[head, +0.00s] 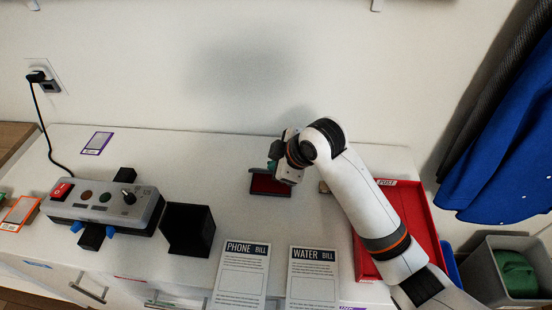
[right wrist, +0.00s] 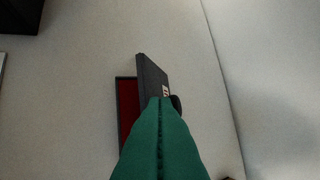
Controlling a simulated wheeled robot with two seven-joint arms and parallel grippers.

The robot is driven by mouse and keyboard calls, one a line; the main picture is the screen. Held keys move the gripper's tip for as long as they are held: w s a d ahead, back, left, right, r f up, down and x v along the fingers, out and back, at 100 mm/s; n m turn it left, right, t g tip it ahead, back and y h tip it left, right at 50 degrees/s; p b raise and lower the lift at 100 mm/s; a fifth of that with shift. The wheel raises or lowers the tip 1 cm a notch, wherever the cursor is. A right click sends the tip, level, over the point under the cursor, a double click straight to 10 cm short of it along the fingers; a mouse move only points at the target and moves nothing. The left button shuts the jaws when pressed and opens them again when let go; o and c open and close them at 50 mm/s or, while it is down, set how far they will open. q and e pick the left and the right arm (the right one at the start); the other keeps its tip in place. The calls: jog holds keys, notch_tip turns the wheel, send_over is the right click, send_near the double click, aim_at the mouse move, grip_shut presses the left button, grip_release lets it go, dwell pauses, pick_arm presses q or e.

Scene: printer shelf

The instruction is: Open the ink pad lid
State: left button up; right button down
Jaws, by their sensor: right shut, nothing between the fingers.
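The ink pad (head: 268,184) lies on the white counter, its red pad surface showing in a dark case. In the right wrist view the red pad (right wrist: 127,108) shows beside the dark lid (right wrist: 151,74), which stands raised at an angle along the pad's right side. My right gripper (head: 274,162) is over the back of the ink pad in the head view. In the right wrist view its green fingers (right wrist: 160,125) are shut together at the lid and hide part of lid and pad. I cannot tell whether they touch the lid. My left gripper is not in view.
A phone bill (head: 240,275) and a water bill (head: 313,278) lie at the front. A red post tray (head: 424,222) is at right, partly behind my right arm. A grey control box (head: 101,203) and a black open box (head: 189,229) stand left.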

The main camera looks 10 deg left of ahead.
jog(key=w+r+g+p, duration=0.1)
jog(key=p, duration=0.2)
jog(key=w+r+m+g+p, duration=0.1)
jog(key=g+p, duration=0.1)
jog(key=p, duration=0.1)
jog(key=shift+w, duration=0.4)
jog(key=shift+w+f+p, duration=0.1)
jog(key=shift+w+p, duration=0.25)
jog(key=shift+p, duration=0.05)
jog(key=shift+w+f, duration=0.15)
jog(key=shift+w, duration=0.6)
jog(key=shift+w+f, duration=0.2)
jog(key=shift+w, duration=0.55)
jog(key=shift+w+f, duration=0.15)
jog(key=shift+w, duration=0.65)
jog(key=b+v, duration=0.1)
jog(key=v, duration=1.1)
jog(key=shift+w+r+b, duration=0.15)
jog(key=shift+w+b, duration=0.05)
jog(key=shift+b, duration=0.2)
